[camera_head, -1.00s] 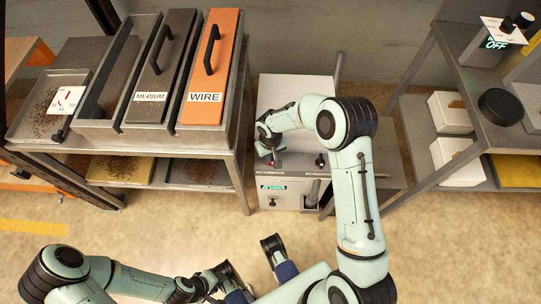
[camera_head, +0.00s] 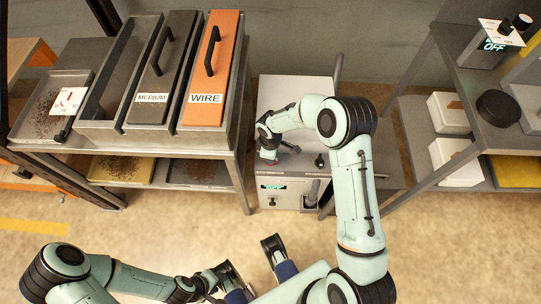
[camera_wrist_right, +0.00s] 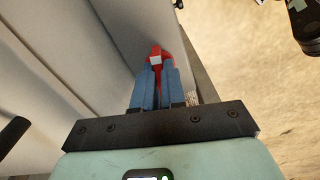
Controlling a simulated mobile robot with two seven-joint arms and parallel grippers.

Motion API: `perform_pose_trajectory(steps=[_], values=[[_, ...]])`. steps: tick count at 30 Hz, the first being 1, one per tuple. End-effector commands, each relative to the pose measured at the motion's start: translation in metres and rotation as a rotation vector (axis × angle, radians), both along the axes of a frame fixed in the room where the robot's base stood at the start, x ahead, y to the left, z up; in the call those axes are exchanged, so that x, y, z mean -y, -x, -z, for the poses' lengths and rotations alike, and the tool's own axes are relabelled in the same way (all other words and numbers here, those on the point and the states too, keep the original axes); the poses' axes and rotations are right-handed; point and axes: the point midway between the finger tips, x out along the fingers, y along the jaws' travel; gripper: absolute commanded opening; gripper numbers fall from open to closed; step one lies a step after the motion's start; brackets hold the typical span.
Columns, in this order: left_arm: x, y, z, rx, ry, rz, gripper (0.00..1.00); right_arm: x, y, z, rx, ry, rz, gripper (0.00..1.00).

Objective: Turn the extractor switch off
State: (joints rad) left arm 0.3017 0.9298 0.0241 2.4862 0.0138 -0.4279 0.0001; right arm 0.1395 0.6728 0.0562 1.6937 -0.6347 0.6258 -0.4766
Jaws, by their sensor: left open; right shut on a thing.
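The extractor (camera_head: 290,95) is a pale grey box on the floor between two benches. Its small front display (camera_head: 272,187) is dark and reads OFF in green. The red switch (camera_wrist_right: 157,52), with a pale patch, shows between my right fingers in the right wrist view. In the head view my right wrist partly hides the switch. My left gripper (camera_head: 262,280) is open and empty, low over the floor at the bottom centre.
The left bench holds a tray with dark debris (camera_head: 47,110) and bins with MEDIUM (camera_head: 163,60) and WIRE (camera_head: 212,75) lids. The right bench (camera_head: 470,110) carries another OFF display (camera_head: 494,45), with white boxes (camera_head: 450,115) below. Floor in front is clear.

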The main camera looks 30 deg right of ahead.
Motion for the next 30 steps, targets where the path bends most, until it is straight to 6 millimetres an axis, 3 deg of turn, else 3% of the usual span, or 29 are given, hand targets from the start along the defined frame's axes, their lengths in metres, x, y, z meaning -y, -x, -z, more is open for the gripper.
perform_pose_trajectory(steps=[12, 28, 30], values=[[-0.0001, 0.0013, -0.0027, -0.004, 0.000, 0.000, 0.43, 0.0006, 0.0000, -0.0004, -0.001, 0.001, -0.180, 0.00], [0.0001, 0.0015, -0.0028, -0.005, 0.001, 0.001, 0.43, 0.0007, 0.0000, -0.0002, 0.000, 0.001, -0.205, 0.00], [0.0000, 0.0015, -0.0029, -0.005, 0.001, 0.001, 0.43, 0.0007, 0.0000, -0.0002, 0.000, 0.001, -0.205, 0.27]])
